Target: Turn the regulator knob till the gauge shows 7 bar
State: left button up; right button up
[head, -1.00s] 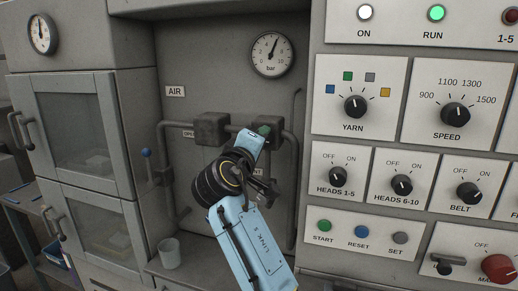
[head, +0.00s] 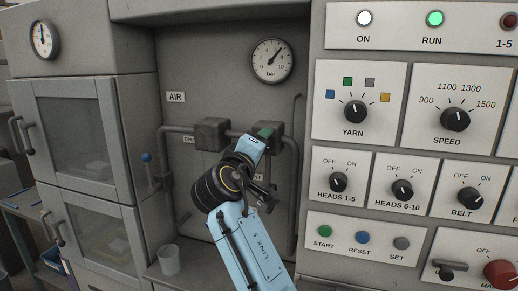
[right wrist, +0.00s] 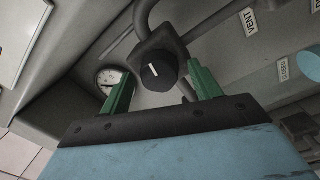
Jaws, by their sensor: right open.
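The round pressure gauge (head: 272,60) is on the grey back panel. Its needle points up and right, between about 6 and 7 bar. In the right wrist view, the black regulator knob (right wrist: 157,74) with a white mark sits on a dark block. My right gripper (right wrist: 160,80) is open, its green fingers on either side of the knob, with gaps visible. In the head view my right gripper (head: 265,134) is at the right pipe block (head: 268,127), and the knob is hidden behind it. My left gripper is out of view.
A pipe with another block (head: 211,133) runs left of my gripper. A blue-tipped lever (head: 147,158) and a grey cup (head: 169,260) are further left. The control panel (head: 400,150) stands close on the right. A second gauge (head: 42,40) is at upper left.

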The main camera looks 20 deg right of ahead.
jog(key=shift+r, duration=0.15)
notch_tip(320, 180, up, 10)
dwell(0.5)
